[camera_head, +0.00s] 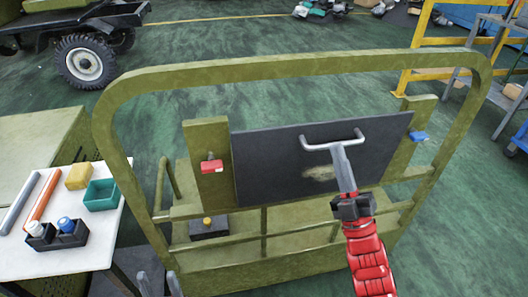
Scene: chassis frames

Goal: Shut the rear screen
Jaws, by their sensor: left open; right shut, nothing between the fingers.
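The rear screen (270,160) is a dark grey panel between two olive posts of the upright frame (290,68). A pale scuff marks its lower middle. A silver bar handle (316,146) runs along its upper part. My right gripper (339,149) is shut, its fingertips at the handle; I cannot tell whether they touch it. It covers part of the panel. A red latch (211,166) sits on the left post and a blue latch (419,136) on the right post. My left gripper (159,284) is open and empty at the bottom edge, left of the frame.
A white-topped table (70,262) at left holds an orange tube (42,202), a yellow block (79,176), a green tray (100,195) and a black holder with bottles (66,236). Yellow railing (425,52) stands at right. A wheeled vehicle (83,60) stands behind.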

